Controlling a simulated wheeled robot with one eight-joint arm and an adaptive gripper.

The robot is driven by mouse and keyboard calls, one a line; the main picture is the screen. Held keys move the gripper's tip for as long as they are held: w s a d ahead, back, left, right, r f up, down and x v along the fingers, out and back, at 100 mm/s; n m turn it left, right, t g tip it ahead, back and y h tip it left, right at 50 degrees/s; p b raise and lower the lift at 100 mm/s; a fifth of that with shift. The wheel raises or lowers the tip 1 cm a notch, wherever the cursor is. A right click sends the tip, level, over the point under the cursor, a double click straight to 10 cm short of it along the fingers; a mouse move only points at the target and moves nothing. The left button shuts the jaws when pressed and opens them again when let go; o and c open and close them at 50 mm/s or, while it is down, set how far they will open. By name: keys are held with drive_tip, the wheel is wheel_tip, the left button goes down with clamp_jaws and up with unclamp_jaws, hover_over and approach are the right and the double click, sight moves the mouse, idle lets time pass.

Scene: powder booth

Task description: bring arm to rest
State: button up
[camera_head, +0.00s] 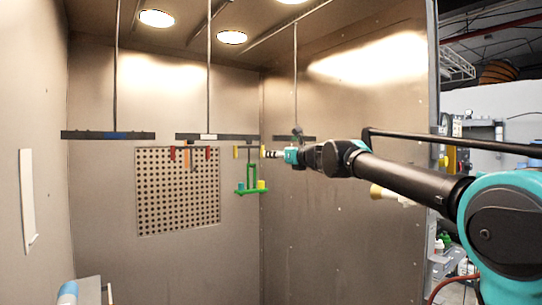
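My arm, teal and black, reaches in from the right edge of the head camera view, stretched out into the metal booth. My gripper (271,154) is at its far end, near the middle of the view and at about the height of the hanging bars. It is small and seen from behind, so I cannot tell whether it is open or shut. A small yellow piece (263,151) shows right beside its tip in the picture. I cannot tell whether they touch.
Dark bars (108,135) hang on rods from the ceiling. Red and orange pieces and a green hanger (251,180) with small cylinders hang there. A perforated panel (178,205) is on the back wall. The booth's right wall (340,230) stands close to my arm.

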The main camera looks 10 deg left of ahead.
drive_tip(key=shift+s+d, duration=0.15)
drive_tip(key=shift+d, duration=0.05)
drive_tip(key=shift+f, duration=0.1)
drive_tip(key=s+d+f+n+g+h, duration=0.15)
drive_tip(key=s+d+f+n, duration=0.4)
drive_tip(key=f, duration=0.65)
drive_tip(key=s+d+f+n+g+h, duration=0.1)
drive_tip(key=s+d+f+n+h, duration=0.2)
drive_tip(key=d+f+n, duration=0.65)
drive_tip(key=s+d+f+n+g+h, duration=0.25)
drive_tip(key=s+d+f, duration=0.25)
drive_tip(key=f, duration=1)
drive_tip(key=s+d+f+n+g+h, duration=0.2)
drive_tip(key=s+d+f+n+h, duration=0.4)
drive_tip(key=s+d+f, duration=1.4)
wheel_tip(320, 180, down, 3)
drive_tip(key=shift+s+d+f+n+h, duration=0.1)
drive_tip(key=shift+s+d+n+h, duration=0.3)
drive_tip(key=shift+n, duration=0.85)
drive_tip(key=shift+o, duration=0.2)
